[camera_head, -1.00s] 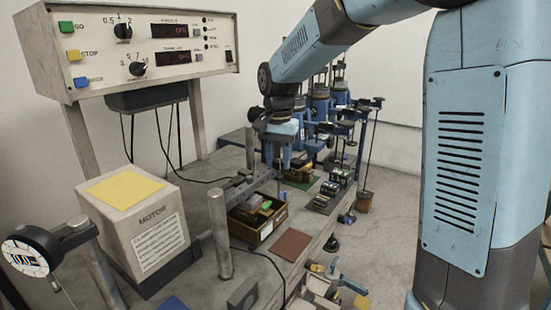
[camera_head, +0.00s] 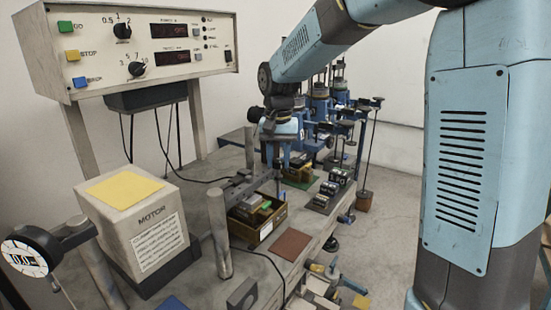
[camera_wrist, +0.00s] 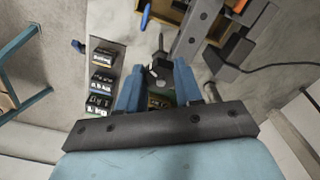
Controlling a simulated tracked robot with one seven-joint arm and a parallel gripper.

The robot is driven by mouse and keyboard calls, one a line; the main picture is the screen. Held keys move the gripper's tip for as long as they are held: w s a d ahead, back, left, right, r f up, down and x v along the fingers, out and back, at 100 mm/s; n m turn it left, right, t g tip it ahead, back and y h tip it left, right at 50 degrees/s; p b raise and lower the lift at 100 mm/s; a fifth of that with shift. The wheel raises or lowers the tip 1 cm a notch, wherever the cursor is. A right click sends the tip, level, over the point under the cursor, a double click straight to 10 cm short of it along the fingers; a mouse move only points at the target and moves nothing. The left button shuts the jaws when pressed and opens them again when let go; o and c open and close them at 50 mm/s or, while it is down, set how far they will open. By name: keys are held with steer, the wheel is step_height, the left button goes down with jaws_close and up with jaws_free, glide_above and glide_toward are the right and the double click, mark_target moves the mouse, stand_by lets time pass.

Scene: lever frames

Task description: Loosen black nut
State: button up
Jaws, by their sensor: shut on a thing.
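My gripper (camera_head: 277,160) reaches down over the bench, just behind the open wooden box. In the wrist view its two blue fingers (camera_wrist: 158,78) stand on either side of a small dark piece, which looks like the black nut (camera_wrist: 159,69). The fingers are shut on it. A thin dark rod runs away from the piece toward the top of the wrist view. In the head view the nut cannot be made out behind the fingers and nearby parts.
The wooden box (camera_head: 268,233) holds small parts. A grey motor block (camera_head: 150,228) and a metal post (camera_head: 219,235) stand at left. Dark block parts (camera_wrist: 102,80) lie beside my fingers in the wrist view. A brown mat (camera_head: 291,245) lies clear in front.

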mark_target(281, 161)
steer(key=n, duration=0.7)
steer(key=shift+w+d+r, duration=0.1)
steer(key=shift+d, duration=0.05)
steer(key=n, duration=0.4)
steer(key=shift+d, duration=0.15)
steer(key=shift+w+d+n, duration=0.1)
steer(key=shift+w+n, duration=0.05)
steer(key=shift+n, duration=1.75)
steer(key=o, duration=1.1)
steer(key=shift+c, duration=0.2)
steer(key=shift+r, duration=0.1)
step_height(281, 161, up, 13)
steer(key=shift+r, duration=0.2)
